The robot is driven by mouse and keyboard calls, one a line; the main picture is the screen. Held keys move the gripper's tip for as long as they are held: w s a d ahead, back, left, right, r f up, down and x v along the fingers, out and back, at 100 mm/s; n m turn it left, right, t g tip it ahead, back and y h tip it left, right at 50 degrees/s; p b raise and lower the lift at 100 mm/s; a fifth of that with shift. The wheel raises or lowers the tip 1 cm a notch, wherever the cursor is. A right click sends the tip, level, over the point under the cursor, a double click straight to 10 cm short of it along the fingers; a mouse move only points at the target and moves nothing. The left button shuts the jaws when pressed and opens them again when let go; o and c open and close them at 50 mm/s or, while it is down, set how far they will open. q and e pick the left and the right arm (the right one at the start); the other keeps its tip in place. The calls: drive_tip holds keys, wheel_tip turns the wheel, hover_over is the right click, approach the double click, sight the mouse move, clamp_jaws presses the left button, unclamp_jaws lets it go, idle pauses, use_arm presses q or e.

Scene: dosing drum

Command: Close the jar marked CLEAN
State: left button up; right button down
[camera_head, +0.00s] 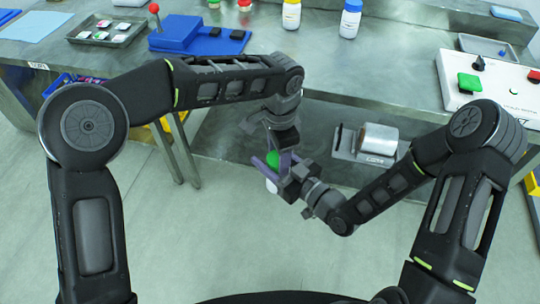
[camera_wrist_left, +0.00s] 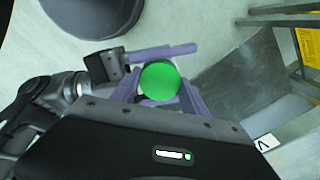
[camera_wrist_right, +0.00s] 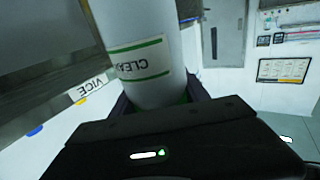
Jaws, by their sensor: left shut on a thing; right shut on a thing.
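The jar (camera_wrist_right: 150,65) is a white cylinder with a green-edged label reading CLEAN, seen large in the right wrist view. In the head view, its white body (camera_head: 271,186) shows below a round green lid (camera_head: 272,159). The lid also shows face-on in the left wrist view (camera_wrist_left: 159,81). My left gripper (camera_head: 283,150) comes from above, shut with its purple fingers beside the lid. My right gripper (camera_head: 277,170) comes from the right, shut on the jar. The fingers hide the seam between lid and jar, so I cannot tell how the lid sits.
The jar is held in front of the steel bench, over the floor. The bench carries a white panel with a green button (camera_head: 470,83), blue (camera_head: 350,18) and yellow-lidded bottles (camera_head: 291,14), and a tray (camera_head: 110,32).

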use_arm(q)
drive_tip(key=o, duration=1.5)
drive_tip(key=shift+o, duration=0.2)
drive_tip(key=shift+r, duration=0.1)
drive_tip(key=shift+r, duration=2.2)
drive_tip(key=shift+r+n, duration=0.1)
drive_tip(key=shift+n, duration=0.2)
drive_tip(key=shift+c, duration=1.4)
wheel_tip(320, 180, up, 3)
drive_tip(key=n, duration=0.5)
drive_tip(key=shift+r+n, duration=0.1)
drive_tip(key=shift+n, duration=0.3)
